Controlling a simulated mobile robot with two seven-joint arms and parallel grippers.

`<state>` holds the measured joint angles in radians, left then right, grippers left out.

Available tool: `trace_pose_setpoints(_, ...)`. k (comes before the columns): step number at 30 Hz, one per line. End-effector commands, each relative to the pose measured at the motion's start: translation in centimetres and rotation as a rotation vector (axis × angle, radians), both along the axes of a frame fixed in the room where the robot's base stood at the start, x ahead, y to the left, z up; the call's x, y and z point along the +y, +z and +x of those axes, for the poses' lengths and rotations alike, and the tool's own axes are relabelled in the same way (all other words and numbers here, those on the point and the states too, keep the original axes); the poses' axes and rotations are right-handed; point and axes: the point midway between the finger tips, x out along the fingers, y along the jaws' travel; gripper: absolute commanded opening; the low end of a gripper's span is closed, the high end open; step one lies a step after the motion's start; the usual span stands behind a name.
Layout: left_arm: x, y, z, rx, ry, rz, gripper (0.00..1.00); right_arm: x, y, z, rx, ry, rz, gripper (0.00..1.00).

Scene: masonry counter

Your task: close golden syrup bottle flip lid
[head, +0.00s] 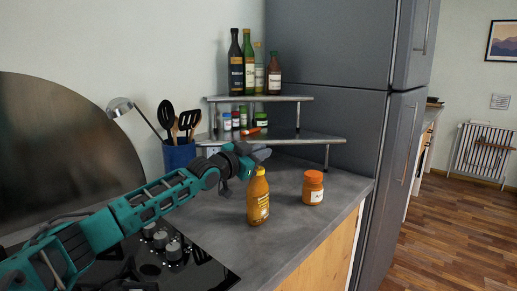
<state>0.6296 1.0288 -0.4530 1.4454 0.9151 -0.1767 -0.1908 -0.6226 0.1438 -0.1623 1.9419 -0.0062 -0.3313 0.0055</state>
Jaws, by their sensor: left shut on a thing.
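The golden syrup bottle (258,203) is amber with a pale label and stands upright on the grey counter, left of an orange-capped jar. My left gripper (261,158) is right at the top of the bottle, shut on its flip lid. The gripper covers most of the lid, so its angle cannot be made out. My right gripper is not in view.
The orange-capped jar (313,188) stands close to the right of the bottle. Behind are a two-tier corner shelf (310,139) with bottles and small jars, and a blue utensil pot (178,156). A black hob (200,270) lies front left. The counter's front edge is near.

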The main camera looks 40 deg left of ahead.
Motion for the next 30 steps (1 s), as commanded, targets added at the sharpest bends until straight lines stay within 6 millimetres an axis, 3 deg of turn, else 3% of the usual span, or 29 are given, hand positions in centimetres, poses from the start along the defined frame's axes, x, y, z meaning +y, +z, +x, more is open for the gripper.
trace_pose_setpoints(20, -0.29, -0.16, -0.02, -0.005, -0.001, 0.068, 0.00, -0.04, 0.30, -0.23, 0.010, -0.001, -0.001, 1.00)
trace_pose_setpoints(21, -0.29, -0.16, -0.02, -0.005, -0.001, 0.068, 0.17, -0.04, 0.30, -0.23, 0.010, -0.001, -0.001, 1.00)
trace_pose_setpoints(27, -0.29, -0.14, -0.01, -0.006, 0.000, 0.067, 0.34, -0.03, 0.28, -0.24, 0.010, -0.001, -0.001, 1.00)
trace_pose_setpoints(30, -0.28, -0.12, -0.01, -0.006, 0.000, 0.067, 0.34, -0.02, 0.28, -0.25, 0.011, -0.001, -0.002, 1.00)
